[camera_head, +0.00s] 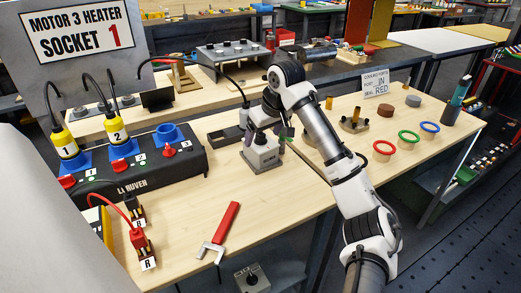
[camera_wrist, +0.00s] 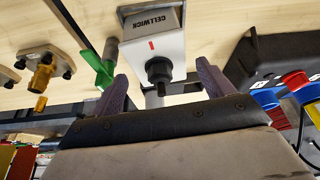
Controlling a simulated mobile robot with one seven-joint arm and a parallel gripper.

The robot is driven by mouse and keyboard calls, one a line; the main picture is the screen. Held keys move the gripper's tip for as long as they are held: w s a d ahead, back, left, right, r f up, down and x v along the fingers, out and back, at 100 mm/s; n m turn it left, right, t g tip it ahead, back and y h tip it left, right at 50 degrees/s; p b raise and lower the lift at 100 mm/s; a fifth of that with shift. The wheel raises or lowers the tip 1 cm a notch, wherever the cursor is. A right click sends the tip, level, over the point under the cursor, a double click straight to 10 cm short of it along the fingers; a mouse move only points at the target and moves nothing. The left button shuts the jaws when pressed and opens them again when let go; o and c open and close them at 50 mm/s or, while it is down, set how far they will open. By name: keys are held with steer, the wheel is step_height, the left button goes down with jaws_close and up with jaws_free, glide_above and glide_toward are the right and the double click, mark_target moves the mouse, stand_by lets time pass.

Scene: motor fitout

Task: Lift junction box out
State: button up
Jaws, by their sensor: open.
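A small grey box (camera_head: 264,158) stands on the wooden bench in the middle of the head view. It may be the junction box; no label says so. In the wrist view a pale grey box (camera_wrist: 155,48) marked CELLWICK has a red mark and a black round gland. My gripper (camera_head: 265,138) is at the top of the box in the head view. In the wrist view my gripper (camera_wrist: 162,72) is open, with a purple finger on each side of the black gland. Contact with the box cannot be told.
A green lever (camera_wrist: 98,62) is close beside one finger. A black socket unit (camera_head: 135,178) with yellow plugs stands left. A red-handled tool (camera_head: 226,222) lies in front. Red, green and blue rings (camera_head: 408,138) and a brass fitting (camera_head: 354,122) are right. Front bench is partly clear.

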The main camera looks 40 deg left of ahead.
steer(key=shift+p+x, duration=0.8)
steer(key=shift+x, duration=2.6)
steer(key=shift+w, duration=0.1)
steer(key=c, duration=0.9)
steer(key=shift+c, duration=0.2)
step_height(320, 180, up, 18)
steer(key=b, duration=0.2)
